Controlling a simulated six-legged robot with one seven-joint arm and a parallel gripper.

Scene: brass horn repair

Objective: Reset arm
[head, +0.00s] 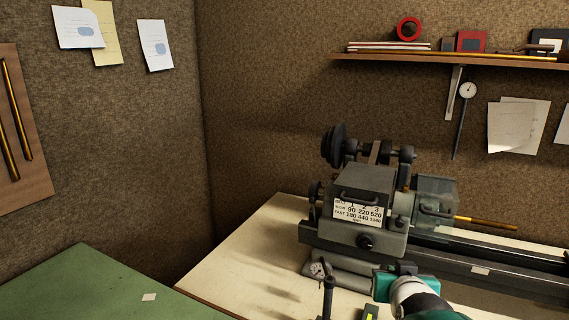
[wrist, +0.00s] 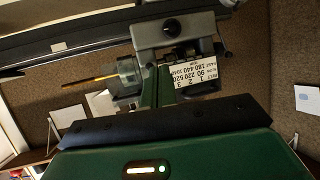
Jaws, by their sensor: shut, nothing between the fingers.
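My gripper (head: 402,269) shows in the head view at the bottom right, in front of the grey lathe (head: 365,205), with my teal and white wrist behind it. In the wrist view my gripper (wrist: 156,88) has its narrow fingers together, with nothing held between them. The dark green housing and black bar fill the lower part of that view. The lathe (wrist: 170,30) appears upside down beyond the fingers, with its speed plate (wrist: 194,72) to their right. I cannot tell the exact gap between fingers and lathe.
A brass rod (head: 486,223) sticks out right of the lathe's clear guard (head: 436,197). A green bench top (head: 85,285) at the left is mostly clear. A wall shelf (head: 440,60) hangs above.

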